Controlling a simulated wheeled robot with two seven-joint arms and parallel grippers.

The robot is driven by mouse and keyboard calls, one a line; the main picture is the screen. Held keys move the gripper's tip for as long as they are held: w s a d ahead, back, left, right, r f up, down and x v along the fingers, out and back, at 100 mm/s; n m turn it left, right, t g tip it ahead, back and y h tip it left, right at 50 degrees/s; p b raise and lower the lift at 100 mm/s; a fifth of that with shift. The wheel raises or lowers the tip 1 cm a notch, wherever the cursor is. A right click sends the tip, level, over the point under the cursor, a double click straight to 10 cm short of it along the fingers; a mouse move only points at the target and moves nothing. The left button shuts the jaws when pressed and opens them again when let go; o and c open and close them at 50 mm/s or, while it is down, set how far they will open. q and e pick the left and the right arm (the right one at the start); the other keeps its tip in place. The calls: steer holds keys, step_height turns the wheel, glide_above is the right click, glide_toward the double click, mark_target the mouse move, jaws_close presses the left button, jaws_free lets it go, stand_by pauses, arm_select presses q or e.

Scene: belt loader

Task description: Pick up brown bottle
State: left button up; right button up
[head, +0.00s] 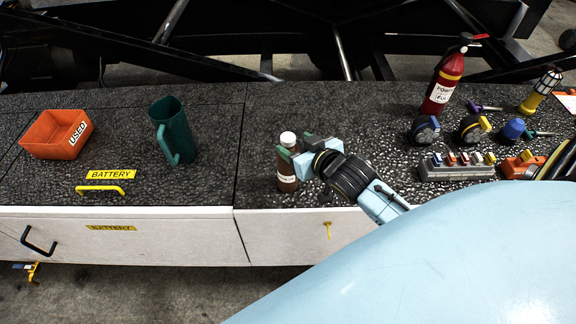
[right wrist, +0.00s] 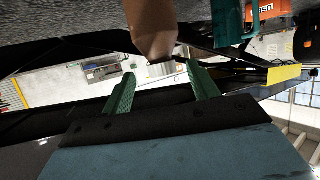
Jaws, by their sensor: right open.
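The brown bottle (head: 287,181) has a white cap and a white label and stands upright on the black textured counter, near its front edge. My right gripper (head: 298,151) is open at the bottle's upper part, and its green fingers are close to it. One finger overlaps the bottle in the head view. In the right wrist view, which is upside down, the brown bottle (right wrist: 153,27) comes down from the top towards the gap between the open right gripper's fingertips (right wrist: 160,74). I cannot tell whether either finger touches it. My left gripper is not in view.
A green pitcher (head: 177,138) and an orange bin (head: 56,136) stand left on the counter (head: 215,165). A red extinguisher-like bottle (head: 443,84), casters (head: 425,130) and a grey rack (head: 456,171) are at the right. The counter around the brown bottle is clear.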

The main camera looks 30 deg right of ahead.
mark_target(285, 140)
steer(key=shift+f+x, duration=0.2)
steer(key=shift+x, duration=2.7)
steer(key=shift+s+a, duration=0.15)
steer(key=shift+c, duration=0.2)
jaws_close()
